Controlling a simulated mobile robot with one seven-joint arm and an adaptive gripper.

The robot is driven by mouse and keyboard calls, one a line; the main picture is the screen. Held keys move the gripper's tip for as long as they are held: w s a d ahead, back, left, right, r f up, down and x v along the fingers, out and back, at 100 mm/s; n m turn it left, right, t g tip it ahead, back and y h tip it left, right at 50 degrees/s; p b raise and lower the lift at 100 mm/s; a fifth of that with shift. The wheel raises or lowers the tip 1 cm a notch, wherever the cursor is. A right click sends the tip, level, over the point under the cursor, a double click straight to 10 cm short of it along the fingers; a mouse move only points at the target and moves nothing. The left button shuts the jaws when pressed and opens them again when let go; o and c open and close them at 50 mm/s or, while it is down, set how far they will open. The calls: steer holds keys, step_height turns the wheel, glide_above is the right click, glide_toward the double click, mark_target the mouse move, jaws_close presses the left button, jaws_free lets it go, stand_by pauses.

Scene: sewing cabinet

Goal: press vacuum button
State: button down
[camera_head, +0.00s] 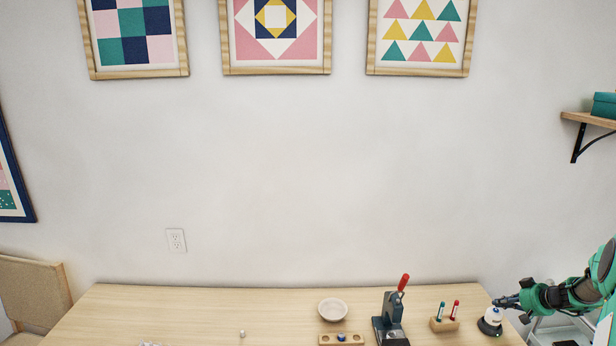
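A small device with a black base and a white upper part (490,321) stands near the right end of the wooden table; it may be the vacuum with the button. A button on it is too small to make out. My gripper (499,302) comes in from the right, with its dark tips right at the top of this device. I cannot tell whether they touch it. The fingers are too small and dark to show whether they are open or shut.
On the wooden table (200,310) stand a press with a red handle (390,325), a marker holder (444,324), a pale bowl (332,309) and a wooden block with small round pieces (326,339). The table's left part is mostly clear. A wall shelf (590,120) is at right.

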mark_target(497, 311)
steer(key=shift+r+b, duration=0.4)
steer(key=shift+r, duration=2.6)
steer(key=shift+a+r, duration=0.1)
